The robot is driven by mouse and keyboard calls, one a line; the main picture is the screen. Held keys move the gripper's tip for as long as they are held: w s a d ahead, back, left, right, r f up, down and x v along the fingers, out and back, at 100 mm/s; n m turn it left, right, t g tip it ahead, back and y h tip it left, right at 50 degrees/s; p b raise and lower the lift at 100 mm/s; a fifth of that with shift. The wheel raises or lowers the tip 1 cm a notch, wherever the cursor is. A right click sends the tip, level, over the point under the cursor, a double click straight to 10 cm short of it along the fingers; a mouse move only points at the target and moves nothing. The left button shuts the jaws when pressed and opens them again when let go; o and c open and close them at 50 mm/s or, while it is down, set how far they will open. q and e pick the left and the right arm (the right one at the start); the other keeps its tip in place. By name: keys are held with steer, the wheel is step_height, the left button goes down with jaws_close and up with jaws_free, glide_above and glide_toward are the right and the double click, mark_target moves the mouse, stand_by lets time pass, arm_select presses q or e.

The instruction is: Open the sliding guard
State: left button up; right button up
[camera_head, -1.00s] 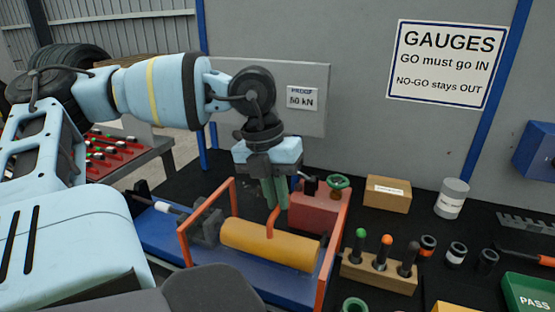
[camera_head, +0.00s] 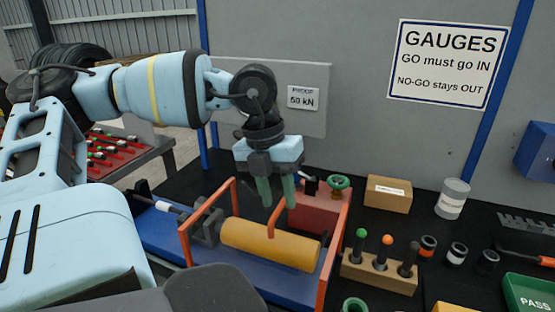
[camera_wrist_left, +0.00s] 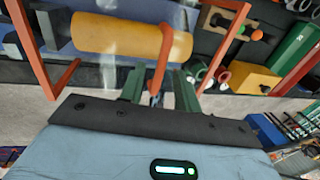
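The sliding guard has an orange frame (camera_head: 334,255) with see-through panels. It stands over a yellow cylinder (camera_head: 268,244) on a blue bed. An orange handle (camera_head: 272,223) rises at the guard's near side; it also shows in the left wrist view (camera_wrist_left: 160,58). My left gripper (camera_head: 278,204) points down at the handle, its green fingers apart. In the left wrist view the handle's lower end lies between the open fingers (camera_wrist_left: 158,88), with gaps on both sides. My right gripper is not in view.
A red block with a green handwheel (camera_head: 339,182) stands behind the guard's right end. A wooden gauge rack (camera_head: 378,274) stands close at the right. A cardboard box (camera_head: 388,194) and a grey can (camera_head: 452,198) stand further back.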

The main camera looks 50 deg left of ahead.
arm_select(q)
step_height(320, 180, up, 7)
steer(key=a, duration=0.1)
steer(key=shift+s+a+r, duration=0.15)
steer(key=shift+s+r, duration=0.05)
steer(key=shift+s, duration=0.2)
stand_by(0.5)
